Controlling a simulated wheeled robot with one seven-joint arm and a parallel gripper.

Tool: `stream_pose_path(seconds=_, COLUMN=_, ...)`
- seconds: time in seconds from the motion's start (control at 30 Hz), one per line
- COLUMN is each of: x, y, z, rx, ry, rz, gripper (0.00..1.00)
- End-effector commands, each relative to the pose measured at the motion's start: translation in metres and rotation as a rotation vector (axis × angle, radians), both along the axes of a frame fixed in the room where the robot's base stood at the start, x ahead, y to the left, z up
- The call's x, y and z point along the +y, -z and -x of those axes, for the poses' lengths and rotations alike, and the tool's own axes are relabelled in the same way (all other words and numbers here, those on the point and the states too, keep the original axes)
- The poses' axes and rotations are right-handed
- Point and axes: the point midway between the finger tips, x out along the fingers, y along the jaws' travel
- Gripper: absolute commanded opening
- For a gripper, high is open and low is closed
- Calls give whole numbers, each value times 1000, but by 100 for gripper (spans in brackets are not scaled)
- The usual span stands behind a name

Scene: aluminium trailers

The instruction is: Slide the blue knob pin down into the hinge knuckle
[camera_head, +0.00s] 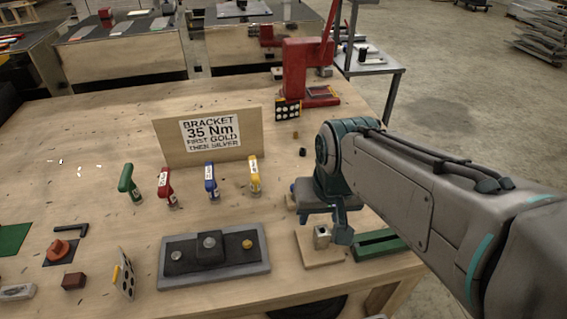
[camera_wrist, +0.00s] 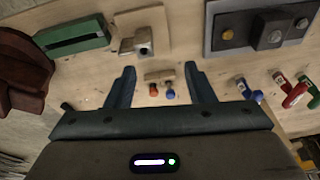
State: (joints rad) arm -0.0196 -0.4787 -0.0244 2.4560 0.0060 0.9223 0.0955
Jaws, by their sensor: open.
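My gripper (camera_wrist: 159,70) is open and empty, its two fingers spread wide in the wrist view. The blue knob pin (camera_wrist: 170,93) shows between the fingers, beside an orange knob pin (camera_wrist: 153,90), both at a small wooden holder (camera_wrist: 158,75). I cannot tell the fingers' height above them. The metal hinge knuckle (camera_wrist: 144,38) sits on a wooden base (camera_wrist: 126,22) beyond the fingertips. In the head view, my gripper (camera_head: 325,222) partly covers the pin holder (camera_head: 291,200), and the knuckle (camera_head: 321,236) stands just by a finger.
A green slotted block (camera_head: 380,245) lies right of the knuckle base. A grey tray (camera_head: 255,271) with a dark stepped block and bolts lies to its left. Several coloured-handled tools, including a yellow one (camera_head: 254,175), stand before a sign board (camera_head: 165,147). A red press (camera_head: 303,68) stands behind.

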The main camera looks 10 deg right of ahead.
Motion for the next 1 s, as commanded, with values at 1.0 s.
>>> stream_pose_path(seconds=1.0, x=-1, y=8, z=-195, rx=226, ry=1205, rz=-126, gripper=48)
